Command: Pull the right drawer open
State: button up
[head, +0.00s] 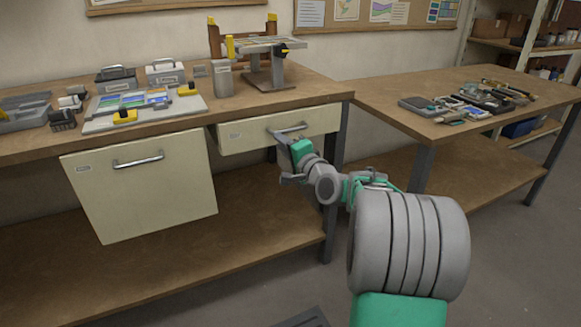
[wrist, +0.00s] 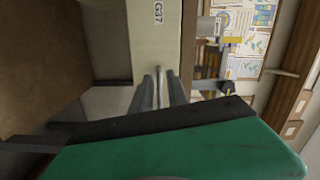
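The right drawer (head: 240,136) is a cream front under the workbench top, with a grey bar handle (head: 298,127). It looks closed or nearly so in the head view. My gripper (head: 283,138) is at the handle, partly hidden by its own green body. In the wrist view, the two dark fingers (wrist: 160,90) stand close on either side of the handle bar, with little gap visible. The drawer front (wrist: 155,35) with a G37 label is just beyond them. Exact finger contact is hard to see.
A larger cream drawer front (head: 140,190) with its own handle is to the left. The workbench (head: 180,120) holds a tray, cases and a stand. A second table (head: 400,90) with devices is at right. A lower shelf (head: 200,260) lies beneath.

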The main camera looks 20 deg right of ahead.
aim_at(291, 130)
jog(key=d+f+m+t+h+b, duration=0.2)
jog(key=d+m, duration=0.1)
jog(key=d, duration=0.3)
jog(key=w, duration=0.2)
jog(key=w+r, duration=0.1)
jog(key=w, duration=0.2)
jog(key=w+b, duration=0.1)
jog(key=w, duration=0.1)
jog(key=shift+w+r, duration=0.2)
jog(key=shift+r, duration=0.2)
jog(key=shift+c, duration=0.2)
grip_shut()
dwell(0.4)
